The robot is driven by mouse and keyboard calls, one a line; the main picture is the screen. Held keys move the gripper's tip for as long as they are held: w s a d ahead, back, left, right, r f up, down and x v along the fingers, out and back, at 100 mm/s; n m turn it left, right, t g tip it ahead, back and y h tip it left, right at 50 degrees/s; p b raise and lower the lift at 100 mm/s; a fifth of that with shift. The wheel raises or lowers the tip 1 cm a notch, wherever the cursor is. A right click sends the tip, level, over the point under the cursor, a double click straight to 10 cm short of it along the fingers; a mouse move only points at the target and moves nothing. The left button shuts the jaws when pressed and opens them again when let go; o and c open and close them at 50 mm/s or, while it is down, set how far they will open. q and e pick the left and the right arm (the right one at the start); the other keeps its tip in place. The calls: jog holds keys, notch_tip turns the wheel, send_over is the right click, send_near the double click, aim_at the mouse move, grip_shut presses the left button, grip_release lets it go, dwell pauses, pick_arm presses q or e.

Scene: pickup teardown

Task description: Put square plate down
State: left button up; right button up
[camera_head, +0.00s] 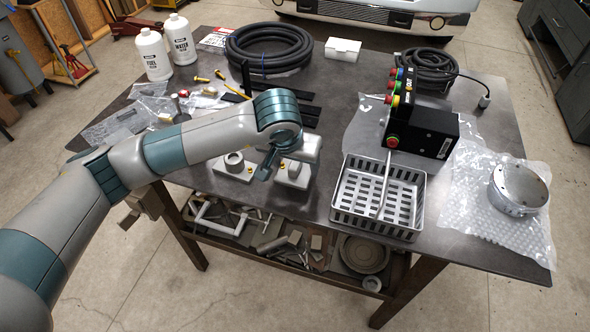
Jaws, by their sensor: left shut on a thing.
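My left arm reaches over the table from the left, and my left gripper (270,166) points down near the front edge. It is shut on the square plate (292,180), a light grey plate with a raised part on top. The gripper and wrist partly cover the plate. I cannot tell whether its underside touches the table. A similar light plate with a round ring on it (235,167) lies just left of the gripper. My right gripper is not in view.
A grey slotted basket (337,208) with a metal rod in it stands to the right. Behind it is a black control box (432,131) with coloured buttons. A round metal part (519,188) lies on bubble wrap. A coiled black hose (268,48) and two white bottles stand at the back.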

aim_at(295, 172)
pick_arm(q)
notch_tip(295, 172, down, 2)
jog(key=shift+f+p, duration=0.25)
jog(key=shift+p, duration=0.5)
jog(key=shift+f, duration=0.3)
jog(key=shift+f, duration=0.15)
jog(key=o, duration=1.3)
jog(key=shift+o, duration=0.2)
